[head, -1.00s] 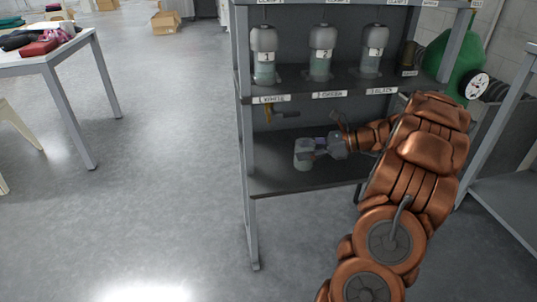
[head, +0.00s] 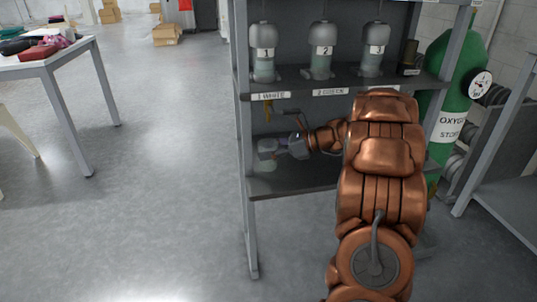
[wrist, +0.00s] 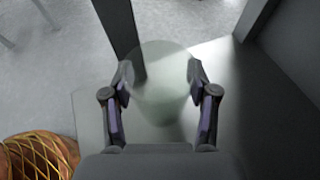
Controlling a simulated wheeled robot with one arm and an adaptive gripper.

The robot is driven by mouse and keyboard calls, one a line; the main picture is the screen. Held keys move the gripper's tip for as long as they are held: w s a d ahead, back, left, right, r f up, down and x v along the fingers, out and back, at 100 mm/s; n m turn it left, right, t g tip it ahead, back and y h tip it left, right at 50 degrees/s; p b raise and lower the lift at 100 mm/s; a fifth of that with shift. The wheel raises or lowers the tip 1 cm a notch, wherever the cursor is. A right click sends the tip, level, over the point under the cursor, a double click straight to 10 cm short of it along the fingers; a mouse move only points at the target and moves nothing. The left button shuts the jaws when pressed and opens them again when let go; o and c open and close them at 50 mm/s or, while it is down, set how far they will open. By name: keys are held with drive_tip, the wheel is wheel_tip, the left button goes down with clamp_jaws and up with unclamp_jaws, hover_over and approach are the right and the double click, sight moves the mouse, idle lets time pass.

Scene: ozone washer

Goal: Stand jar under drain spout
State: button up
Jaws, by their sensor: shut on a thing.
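A pale translucent jar (head: 267,149) is held in my gripper (head: 279,146) over the left part of the lower shelf (head: 290,182). In the wrist view the jar (wrist: 160,85) sits between the two fingers of my gripper (wrist: 160,88), which are shut on its sides. A brass-coloured drain spout (head: 268,110) hangs below the upper shelf at the left, under the label "1 WHITE" (head: 272,96). The jar is below the spout and looks close to under it. I cannot tell whether the jar's bottom touches the shelf.
Glass vessels 1 (head: 264,52) and 2 (head: 322,52) and another (head: 375,52) stand on the upper shelf. The rack's front left post (head: 246,200) is close to the jar. A green oxygen cylinder (head: 455,75) stands at the right.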

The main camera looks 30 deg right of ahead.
drive_tip(key=shift+f, duration=0.1)
idle(0.3)
drive_tip(key=o, duration=1.3)
drive_tip(key=shift+f, duration=0.1)
